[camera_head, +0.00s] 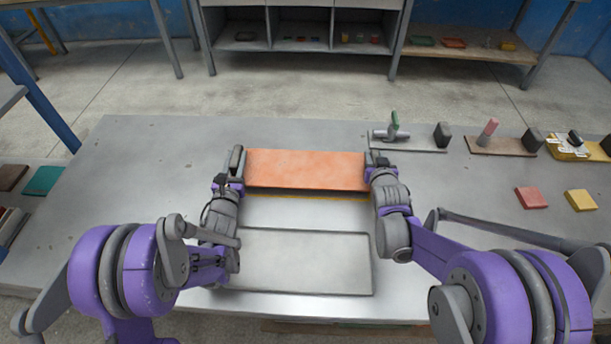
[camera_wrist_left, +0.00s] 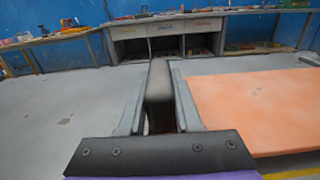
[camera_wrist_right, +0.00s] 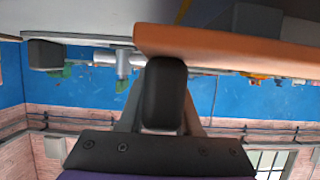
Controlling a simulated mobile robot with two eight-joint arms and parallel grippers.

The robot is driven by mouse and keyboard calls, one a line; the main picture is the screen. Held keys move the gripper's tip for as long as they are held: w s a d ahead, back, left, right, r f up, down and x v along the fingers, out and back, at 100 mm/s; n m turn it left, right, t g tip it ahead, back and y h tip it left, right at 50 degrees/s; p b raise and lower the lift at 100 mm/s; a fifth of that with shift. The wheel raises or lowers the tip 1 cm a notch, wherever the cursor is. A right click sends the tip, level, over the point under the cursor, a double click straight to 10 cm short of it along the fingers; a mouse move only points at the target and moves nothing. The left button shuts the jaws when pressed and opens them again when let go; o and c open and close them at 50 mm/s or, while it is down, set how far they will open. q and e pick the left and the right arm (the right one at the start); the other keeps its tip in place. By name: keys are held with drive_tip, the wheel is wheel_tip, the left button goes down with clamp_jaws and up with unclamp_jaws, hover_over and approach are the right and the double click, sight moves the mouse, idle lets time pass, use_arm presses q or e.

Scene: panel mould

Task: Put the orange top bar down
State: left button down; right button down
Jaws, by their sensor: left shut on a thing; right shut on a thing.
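The orange top bar (camera_head: 307,169) is a wide flat panel lying level across the middle of the table in the head view. It also shows at the right of the left wrist view (camera_wrist_left: 262,105) and along the top of the right wrist view (camera_wrist_right: 225,45). My left gripper (camera_head: 234,168) is shut on the dark block at its left end, which stands between the fingers in the left wrist view. My right gripper (camera_head: 376,164) is shut on the dark block at its right end. I cannot tell whether the bar touches the surface beneath.
A grey rectangular plate (camera_head: 304,262) lies in front of the bar, and a yellow strip (camera_head: 318,197) shows between them. Fixtures with clamps (camera_head: 408,139) stand at the back right. A red block (camera_head: 531,197) and a yellow block (camera_head: 580,200) lie right. The table's left side is clear.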

use_arm(q)
drive_tip(key=c, duration=1)
unclamp_jaws()
drive_tip(key=shift+f, duration=0.3)
use_arm(e)
drive_tip(key=c, duration=1)
unclamp_jaws()
drive_tip(key=shift+f, duration=0.35)
use_arm(q)
drive_tip(key=o, duration=0.4)
drive_tip(key=shift+r, duration=0.15)
use_arm(e)
drive_tip(key=o, duration=0.4)
drive_tip(key=shift+r, duration=0.15)
use_arm(q)
drive_tip(key=s, duration=0.8)
drive_tip(key=s+a, duration=0.1)
drive_tip(key=s, duration=0.3)
use_arm(e)
drive_tip(key=shift+s, duration=0.1)
drive_tip(key=v, duration=1.2)
